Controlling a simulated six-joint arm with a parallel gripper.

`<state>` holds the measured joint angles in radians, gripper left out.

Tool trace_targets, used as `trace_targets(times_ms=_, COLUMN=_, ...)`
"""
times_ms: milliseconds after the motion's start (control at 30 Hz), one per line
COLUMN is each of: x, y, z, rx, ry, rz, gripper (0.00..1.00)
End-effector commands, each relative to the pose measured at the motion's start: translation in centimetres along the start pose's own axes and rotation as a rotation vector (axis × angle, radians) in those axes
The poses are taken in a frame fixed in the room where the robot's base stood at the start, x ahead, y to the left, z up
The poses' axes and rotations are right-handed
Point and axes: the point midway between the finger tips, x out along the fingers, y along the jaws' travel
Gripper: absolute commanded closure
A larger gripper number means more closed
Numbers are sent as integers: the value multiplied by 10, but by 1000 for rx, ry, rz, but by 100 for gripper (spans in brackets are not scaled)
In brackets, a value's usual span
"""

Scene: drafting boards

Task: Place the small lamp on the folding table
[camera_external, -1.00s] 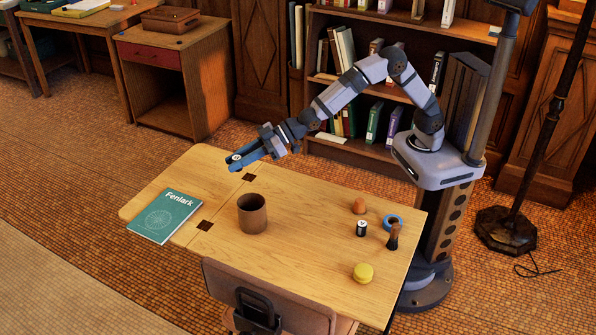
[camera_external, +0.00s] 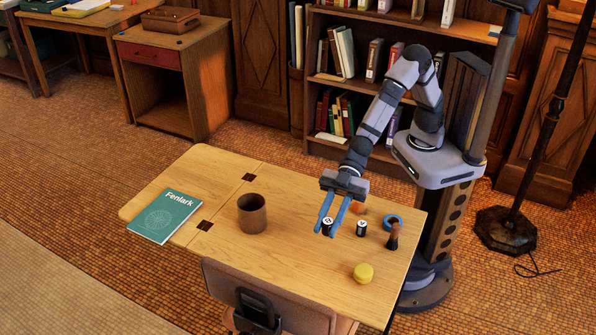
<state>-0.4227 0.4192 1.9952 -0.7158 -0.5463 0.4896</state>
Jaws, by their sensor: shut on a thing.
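My gripper (camera_external: 328,229) points down over the right half of the wooden table (camera_external: 290,262). Its blue fingers are shut on a small black cylinder with a white top (camera_external: 327,226), which looks like a battery. I cannot tell whether its bottom touches the table. A similar black-and-white cylinder (camera_external: 362,229) stands upright on the table just to the right, apart from it. I can make out no small lamp in this view.
A brown cup (camera_external: 252,214) and teal book (camera_external: 165,216) are left. A chair (camera_external: 265,295) stands in front.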

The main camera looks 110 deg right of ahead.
Motion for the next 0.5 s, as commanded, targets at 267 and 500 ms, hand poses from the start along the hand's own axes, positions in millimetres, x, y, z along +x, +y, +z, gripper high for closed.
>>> trace_targets(times_ms=267, x=3, y=1, z=8, rx=6, ry=-4, rz=12, gripper=100)
trace_targets(times_ms=500, x=16, y=2, z=42, rx=8, ry=-6, rz=13, gripper=100)
